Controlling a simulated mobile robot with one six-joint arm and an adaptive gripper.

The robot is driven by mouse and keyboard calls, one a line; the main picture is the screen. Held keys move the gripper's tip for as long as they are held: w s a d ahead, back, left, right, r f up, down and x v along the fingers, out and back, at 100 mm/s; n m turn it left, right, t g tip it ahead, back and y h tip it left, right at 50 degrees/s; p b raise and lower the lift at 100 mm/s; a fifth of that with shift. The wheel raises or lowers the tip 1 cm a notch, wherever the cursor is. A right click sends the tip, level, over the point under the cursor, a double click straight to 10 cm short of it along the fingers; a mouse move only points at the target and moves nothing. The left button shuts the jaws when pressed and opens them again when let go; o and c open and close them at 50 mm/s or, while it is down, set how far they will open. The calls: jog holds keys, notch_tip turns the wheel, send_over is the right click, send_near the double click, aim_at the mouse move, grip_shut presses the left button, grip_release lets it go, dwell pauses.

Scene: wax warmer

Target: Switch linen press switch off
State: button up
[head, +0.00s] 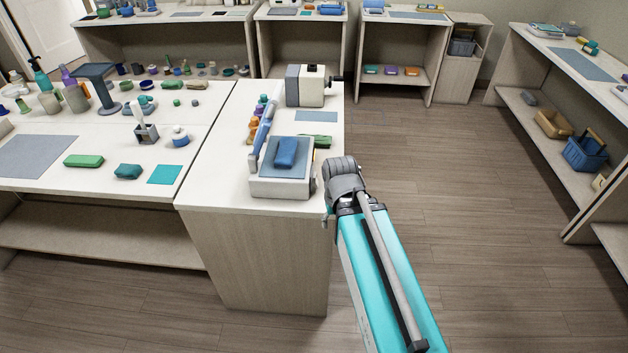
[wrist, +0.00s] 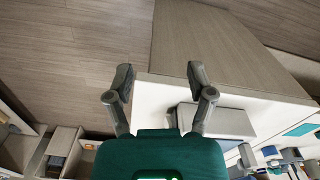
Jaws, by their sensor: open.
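The linen press appears to be the white box-shaped device (head: 281,187) at the near end of the white counter. It has a blue-grey top pad and a raised blue arm (head: 264,130) on its left. A folded blue cloth (head: 286,152) lies on the pad. In the wrist view, a pale grey body (wrist: 228,122), probably the press, sits right of the fingers. My gripper (wrist: 157,88) is open and empty, its fingers spread near the counter edge. In the head view my wrist is just right of the press, with the fingertips mostly hidden. I cannot make out the switch.
A white machine with a dark crank (head: 306,86) stands farther back on the same counter (head: 215,170). A blue mat (head: 316,117) and several small bottles lie between. A long table with many items adjoins on the left. The floor (head: 440,200) to the right is clear.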

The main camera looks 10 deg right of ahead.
jog(key=shift+w+f, duration=0.1)
jog(key=c, duration=0.4)
jog(key=shift+w+f, duration=0.15)
jog(key=shift+c, duration=1.3)
jog(key=w+f+y+b, duration=0.2)
jog(key=w+b, duration=0.1)
jog(key=w+f+m+y+b, duration=0.1)
jog(key=w+b, duration=0.1)
jog(key=shift+w+d+f, duration=0.2)
jog(key=shift+d+f, duration=0.2)
grip_shut()
jog(key=w+d+f+m+t+y+b, duration=0.1)
jog(key=w+d+m+t+y+b, duration=0.1)
jog(key=w+d+y+b, duration=0.8)
jog(key=w+d+t+b, duration=0.1)
jog(key=w+d+b, duration=0.2)
jog(key=w, duration=0.3)
jog(key=shift+d+f+t+y, duration=0.3)
jog(key=shift+d+y, duration=0.1)
jog(key=shift+d, duration=0.4)
jog(key=shift+w, duration=0.1)
